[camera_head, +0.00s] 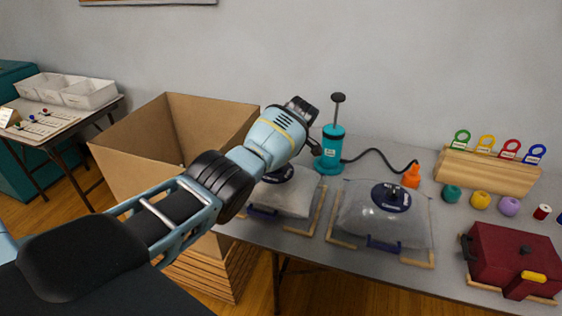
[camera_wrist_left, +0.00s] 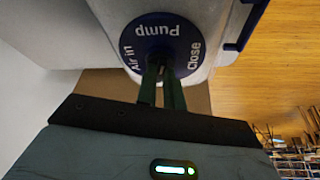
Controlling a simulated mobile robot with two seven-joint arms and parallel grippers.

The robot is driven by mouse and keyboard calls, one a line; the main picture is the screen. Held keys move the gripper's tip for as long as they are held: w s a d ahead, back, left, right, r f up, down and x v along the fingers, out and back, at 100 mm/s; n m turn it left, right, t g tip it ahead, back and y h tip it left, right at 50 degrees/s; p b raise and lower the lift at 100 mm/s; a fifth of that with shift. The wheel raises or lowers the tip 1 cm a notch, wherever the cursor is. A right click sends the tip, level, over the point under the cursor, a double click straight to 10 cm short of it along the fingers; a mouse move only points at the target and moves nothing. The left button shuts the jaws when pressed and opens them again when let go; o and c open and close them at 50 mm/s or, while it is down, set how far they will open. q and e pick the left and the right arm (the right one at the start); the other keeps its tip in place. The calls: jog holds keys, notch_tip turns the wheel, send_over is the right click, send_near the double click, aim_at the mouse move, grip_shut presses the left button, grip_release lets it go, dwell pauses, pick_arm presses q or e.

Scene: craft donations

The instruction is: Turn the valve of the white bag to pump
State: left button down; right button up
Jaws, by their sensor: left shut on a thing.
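The white bag (camera_head: 291,199) lies on the table, partly behind my left arm. Its round blue valve shows at the arm's lower edge (camera_head: 280,173). In the left wrist view the dial (camera_wrist_left: 160,42) carries the words "Air in", "Pump" and "Close", with "Pump" upside down at the top. My left gripper (camera_wrist_left: 161,75) has its dark fingers close together at the near part of the dial, shut on the valve's knob. The fingers cover the knob, so I cannot tell which word it points to. My right gripper is in neither view.
A second bag (camera_head: 360,215) with a blue valve lies to the right. A teal hand pump (camera_head: 329,155) with a black hose and orange nozzle (camera_head: 411,176) stands behind. A maroon bag (camera_head: 505,255) lies far right. An open cardboard box (camera_head: 140,165) stands left of the table.

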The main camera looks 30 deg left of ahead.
pick_arm(q)
jog(key=shift+w+f+n+g+b, duration=0.1)
jog(key=shift+f+n+g+b, duration=0.1)
jog(key=shift+n+b, duration=0.3)
jog(key=shift+f+n+g+b, duration=0.2)
jog(key=shift+n+b, duration=0.15)
jog(key=shift+n, duration=0.25)
jog(key=shift+r+n+g+b, duration=0.3)
jog(key=shift+n+b, duration=0.3)
jog(key=shift+n, duration=0.2)
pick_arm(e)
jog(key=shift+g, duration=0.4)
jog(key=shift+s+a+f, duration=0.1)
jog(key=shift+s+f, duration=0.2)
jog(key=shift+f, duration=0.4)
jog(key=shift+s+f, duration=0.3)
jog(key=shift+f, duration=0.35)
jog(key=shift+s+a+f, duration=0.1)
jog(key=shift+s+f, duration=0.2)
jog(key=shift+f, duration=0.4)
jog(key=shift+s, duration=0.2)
pick_arm(q)
jog(key=c, duration=1.5)
grip_release()
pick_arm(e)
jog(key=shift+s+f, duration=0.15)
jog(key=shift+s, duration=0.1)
pick_arm(q)
jog(key=shift+r, duration=0.15)
